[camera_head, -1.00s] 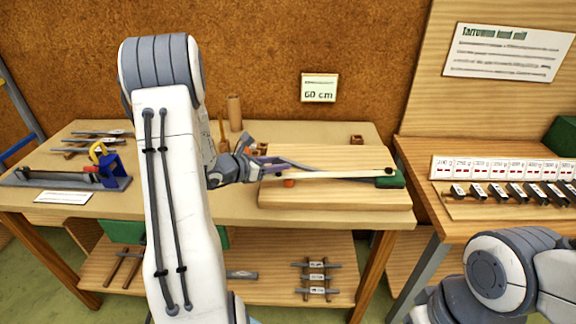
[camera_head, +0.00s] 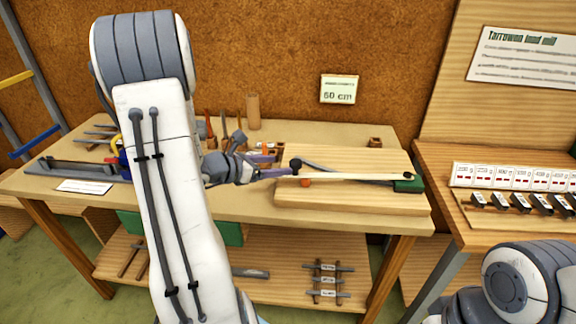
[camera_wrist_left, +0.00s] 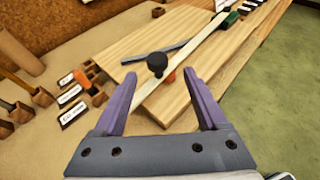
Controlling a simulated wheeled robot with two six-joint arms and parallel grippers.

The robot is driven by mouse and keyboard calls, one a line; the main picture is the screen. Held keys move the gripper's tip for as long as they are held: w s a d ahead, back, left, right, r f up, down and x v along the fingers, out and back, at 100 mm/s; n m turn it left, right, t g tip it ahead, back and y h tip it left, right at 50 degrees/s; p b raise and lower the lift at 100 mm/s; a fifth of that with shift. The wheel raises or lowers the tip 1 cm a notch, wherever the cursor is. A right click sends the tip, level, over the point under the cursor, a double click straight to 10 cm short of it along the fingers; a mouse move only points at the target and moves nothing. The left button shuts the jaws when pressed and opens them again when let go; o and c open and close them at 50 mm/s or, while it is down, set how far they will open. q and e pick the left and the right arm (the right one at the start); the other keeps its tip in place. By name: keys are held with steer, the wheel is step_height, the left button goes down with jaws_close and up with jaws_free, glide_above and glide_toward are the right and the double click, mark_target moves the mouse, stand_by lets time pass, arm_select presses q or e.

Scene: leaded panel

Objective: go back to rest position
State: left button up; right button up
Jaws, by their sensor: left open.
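My left gripper (camera_head: 278,166) is at the left end of the wooden board (camera_head: 350,205). It is open and empty. In the left wrist view its two purple fingers (camera_wrist_left: 160,88) stand apart, with nothing between them. Just beyond the fingertips is a black knob (camera_wrist_left: 157,62) at the near end of a pale strip (camera_wrist_left: 195,50) that runs across the board. The knob also shows in the head view (camera_head: 295,164). My right arm shows at the lower right, but its gripper is out of the picture.
Upright tools (camera_head: 224,128) stand at the back of the bench, behind my left gripper. A green block (camera_head: 409,184) is at the strip's far end. A second table with a row of dark pieces (camera_head: 520,203) is at right.

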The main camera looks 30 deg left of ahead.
arm_select(q)
steer(key=shift+v, duration=1.2)
